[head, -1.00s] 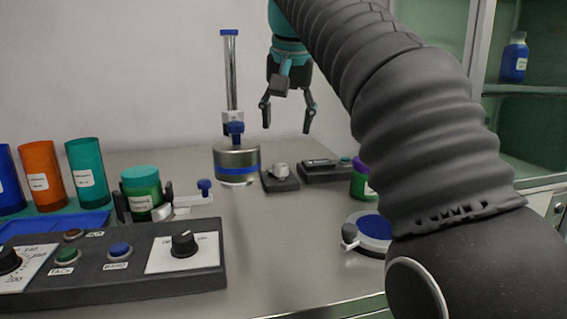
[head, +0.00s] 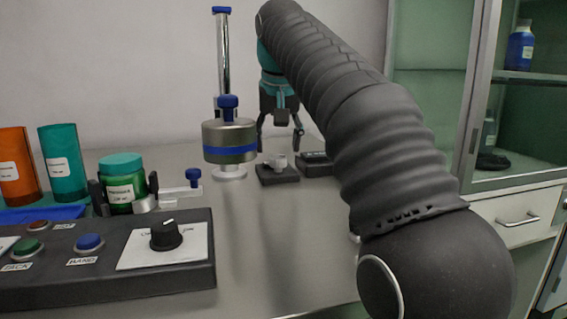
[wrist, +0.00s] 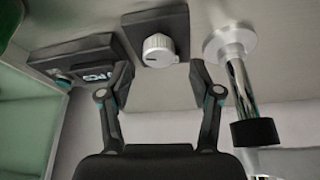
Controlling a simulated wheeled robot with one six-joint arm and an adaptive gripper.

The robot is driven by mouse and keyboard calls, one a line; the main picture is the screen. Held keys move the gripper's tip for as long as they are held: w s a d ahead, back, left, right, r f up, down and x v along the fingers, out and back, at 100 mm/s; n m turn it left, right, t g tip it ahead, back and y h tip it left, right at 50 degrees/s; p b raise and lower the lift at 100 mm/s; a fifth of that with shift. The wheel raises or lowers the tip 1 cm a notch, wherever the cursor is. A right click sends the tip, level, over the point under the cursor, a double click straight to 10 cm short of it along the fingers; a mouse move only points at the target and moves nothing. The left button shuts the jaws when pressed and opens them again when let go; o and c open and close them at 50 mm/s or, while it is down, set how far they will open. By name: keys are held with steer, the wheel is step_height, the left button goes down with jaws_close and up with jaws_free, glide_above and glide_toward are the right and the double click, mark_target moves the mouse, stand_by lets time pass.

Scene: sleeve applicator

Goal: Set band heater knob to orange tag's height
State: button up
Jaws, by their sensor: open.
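A white knob (head: 277,161) sits on a small black base (head: 279,175) near the back of the bench. In the wrist view the knob (wrist: 158,50) carries a dark line and lies between my fingers. My gripper (head: 280,148) is open and empty, pointing down just above this knob; contact does not show. An orange cylinder (head: 17,172) with a white tag (head: 8,171) is cut off at the left edge; the tag's print is too small to read. A metal ring with a blue band (head: 229,141) is on an upright post (head: 223,60) left of my gripper.
A black panel (head: 180,275) with a black knob (head: 166,233) and buttons fills the front left. A teal cylinder (head: 64,165) and green jar (head: 124,185) stand behind it. A dark box with a display (wrist: 85,68) is beside the white knob's base.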

mark_target(278, 156)
steer(key=shift+b+x, duration=0.4)
steer(key=shift+x, duration=1.15)
steer(key=shift+d, duration=0.1)
